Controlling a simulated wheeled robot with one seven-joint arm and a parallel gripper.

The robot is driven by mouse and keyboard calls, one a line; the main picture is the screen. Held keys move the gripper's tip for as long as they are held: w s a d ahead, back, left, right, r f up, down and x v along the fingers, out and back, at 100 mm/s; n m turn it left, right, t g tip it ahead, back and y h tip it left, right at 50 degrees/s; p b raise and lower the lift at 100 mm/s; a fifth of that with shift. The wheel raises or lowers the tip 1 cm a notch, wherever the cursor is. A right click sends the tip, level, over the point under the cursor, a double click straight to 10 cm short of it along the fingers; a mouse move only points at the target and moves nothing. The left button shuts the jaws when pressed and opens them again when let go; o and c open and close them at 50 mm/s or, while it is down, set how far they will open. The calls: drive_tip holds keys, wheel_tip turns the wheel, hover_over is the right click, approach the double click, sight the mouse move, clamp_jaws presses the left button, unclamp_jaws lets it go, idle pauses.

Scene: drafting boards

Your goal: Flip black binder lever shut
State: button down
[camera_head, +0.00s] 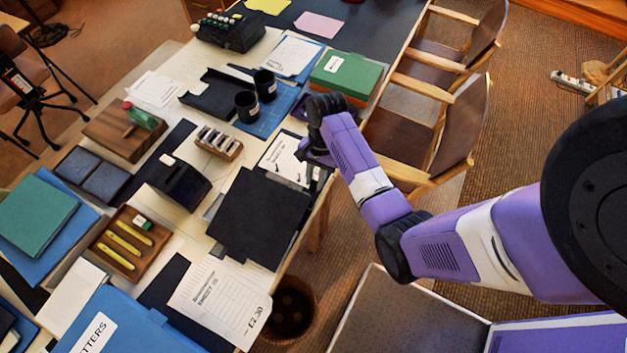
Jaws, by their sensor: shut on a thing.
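The black binder lies open near the right edge of the table, its large black cover (262,217) toward the front. White printed paper (286,158) lies in its far part. My gripper (315,163) comes in from the right and is low at the right side of the paper, where the binder's metal mechanism sits. It is shut on what appears to be the binder's lever. The lever itself is mostly hidden by the dark fingers and wrist, so its exact angle cannot be told.
A black box (179,183) and a wooden stamp rack (218,143) stand left of the binder. Two black cups (256,94) and a green box (346,75) stand beyond it. Wooden chairs (437,135) line the table's right side. A waste basket (291,307) stands below the front edge.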

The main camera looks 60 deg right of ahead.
drive_tip(key=d+f+y+b, duration=0.1)
drive_tip(key=y, duration=0.1)
drive_tip(key=shift+d+f+y, duration=0.1)
drive_tip(key=shift+d+y, duration=0.3)
drive_tip(key=d+f+y+b, duration=0.1)
drive_tip(key=y+b, duration=0.2)
drive_tip(key=shift+w+d+f+y+b, duration=0.1)
drive_tip(key=shift+d+f+y+b, duration=0.25)
drive_tip(key=shift+y+b, duration=0.05)
drive_tip(key=y+b, duration=0.1)
drive_tip(key=b, duration=0.1)
drive_tip(key=f+y+b, duration=0.1)
drive_tip(key=b, duration=0.1)
drive_tip(key=shift+d+f, duration=0.25)
drive_tip(key=shift+d, duration=0.1)
drive_tip(key=shift+f+y+b, duration=0.1)
drive_tip(key=shift+y+b, duration=0.3)
drive_tip(key=shift+b, duration=0.4)
drive_tip(key=shift+y+b, duration=0.3)
drive_tip(key=shift+b, duration=0.15)
drive_tip(key=c, duration=1.2)
unclamp_jaws()
drive_tip(key=shift+c, duration=0.2)
